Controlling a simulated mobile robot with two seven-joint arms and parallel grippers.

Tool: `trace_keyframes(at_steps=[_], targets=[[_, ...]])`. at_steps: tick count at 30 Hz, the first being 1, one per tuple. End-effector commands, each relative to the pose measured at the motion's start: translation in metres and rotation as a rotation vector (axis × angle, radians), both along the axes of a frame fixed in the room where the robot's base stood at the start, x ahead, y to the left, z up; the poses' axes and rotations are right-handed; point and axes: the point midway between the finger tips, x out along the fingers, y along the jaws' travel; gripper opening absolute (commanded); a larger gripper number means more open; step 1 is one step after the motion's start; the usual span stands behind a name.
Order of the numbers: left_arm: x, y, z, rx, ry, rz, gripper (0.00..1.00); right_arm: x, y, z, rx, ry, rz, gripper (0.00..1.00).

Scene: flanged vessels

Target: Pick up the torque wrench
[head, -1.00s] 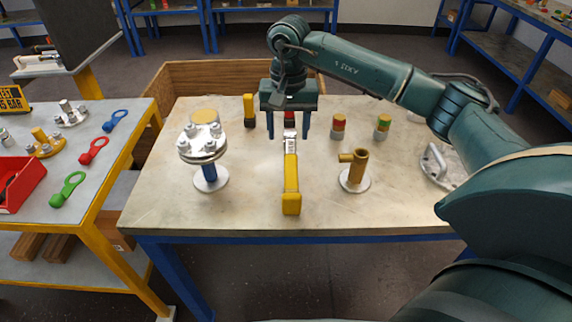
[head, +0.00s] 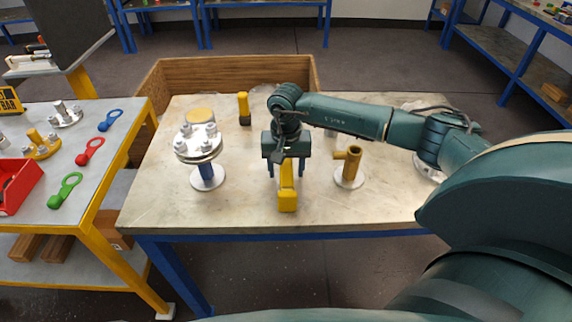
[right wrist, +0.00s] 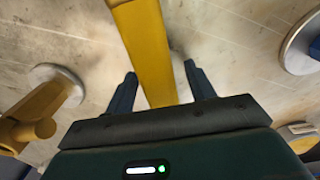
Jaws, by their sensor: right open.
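The torque wrench (head: 287,199) lies on the table with its yellow handle toward the front edge. My gripper and arm hide its far part in the head view. My right gripper (head: 286,173) is open and points down over the wrench. In the right wrist view, the yellow handle (right wrist: 147,45) runs between the two spread fingers of the right gripper (right wrist: 160,70), with a gap on each side. I cannot tell how far the fingertips are above the tabletop. My left gripper is not in view.
A flanged vessel (head: 198,146) on a blue stand is left of the wrench. A brass pipe fitting (head: 351,168) on a round base is to the right. A yellow-and-black object (head: 244,108) stands behind. The table's (head: 250,218) front strip is clear. A side bench holds a red bin (head: 18,187).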

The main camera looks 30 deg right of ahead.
Motion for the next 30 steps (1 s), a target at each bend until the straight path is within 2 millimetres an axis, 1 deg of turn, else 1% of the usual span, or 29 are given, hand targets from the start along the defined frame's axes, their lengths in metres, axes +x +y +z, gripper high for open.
trace_keyframes(at_steps=[7,26,30], targets=[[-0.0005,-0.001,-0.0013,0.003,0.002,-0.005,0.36,0.0004,0.0002,-0.0019,0.0,-0.001,0.0,0.55],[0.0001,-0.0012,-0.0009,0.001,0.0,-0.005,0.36,0.0004,0.0001,-0.0014,0.0,-0.001,-0.001,0.03],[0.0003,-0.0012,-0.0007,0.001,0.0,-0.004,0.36,0.0013,0.0002,0.0002,0.002,-0.005,-0.001,0.02]])
